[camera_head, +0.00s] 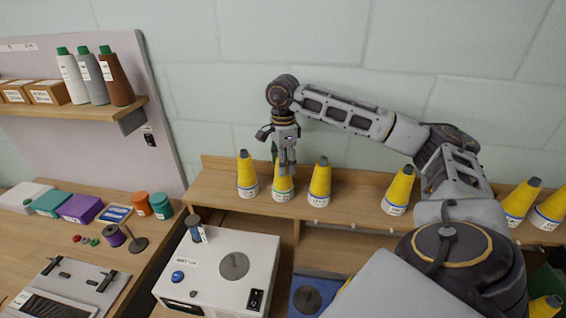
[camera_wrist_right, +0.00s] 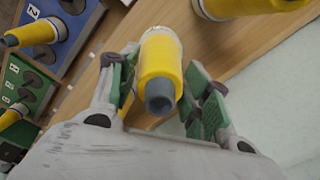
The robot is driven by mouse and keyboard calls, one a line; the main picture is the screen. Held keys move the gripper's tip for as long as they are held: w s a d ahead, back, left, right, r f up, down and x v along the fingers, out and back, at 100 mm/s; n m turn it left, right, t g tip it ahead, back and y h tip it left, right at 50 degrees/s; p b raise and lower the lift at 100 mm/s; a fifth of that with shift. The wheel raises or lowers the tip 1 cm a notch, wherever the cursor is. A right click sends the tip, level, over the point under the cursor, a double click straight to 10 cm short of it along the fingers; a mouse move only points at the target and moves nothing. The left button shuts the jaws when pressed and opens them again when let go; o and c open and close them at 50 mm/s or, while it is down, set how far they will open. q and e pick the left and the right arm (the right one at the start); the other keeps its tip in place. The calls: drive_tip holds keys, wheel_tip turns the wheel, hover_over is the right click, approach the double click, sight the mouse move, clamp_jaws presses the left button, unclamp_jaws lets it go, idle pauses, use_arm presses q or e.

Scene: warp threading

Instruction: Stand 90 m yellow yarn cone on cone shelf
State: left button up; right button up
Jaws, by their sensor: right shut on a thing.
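My right gripper (camera_head: 286,165) reaches down from above and is shut on a yellow yarn cone (camera_head: 283,188) with a dark tip and a white label band. The cone is upright, its base at or very near the wooden cone shelf (camera_head: 345,208); I cannot tell if it touches. In the right wrist view the cone (camera_wrist_right: 160,60) is between the green-padded fingers, its grey tip toward the camera. Its label is too small to read. My left gripper is not in view.
Similar yellow cones stand close by at left (camera_head: 247,175) and right (camera_head: 319,183), with another (camera_head: 398,192) farther right. Others are at the far right, partly behind my arm. A white machine (camera_head: 215,270) sits below. Shelf space between the right cones is free.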

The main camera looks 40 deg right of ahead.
drive_tip(key=shift+f, duration=0.15)
drive_tip(key=o, duration=0.9)
drive_tip(key=shift+c, duration=0.2)
drive_tip(key=shift+r, duration=0.2)
wheel_tip(320, 180, up, 12)
drive_tip(key=p, duration=0.1)
idle(0.6)
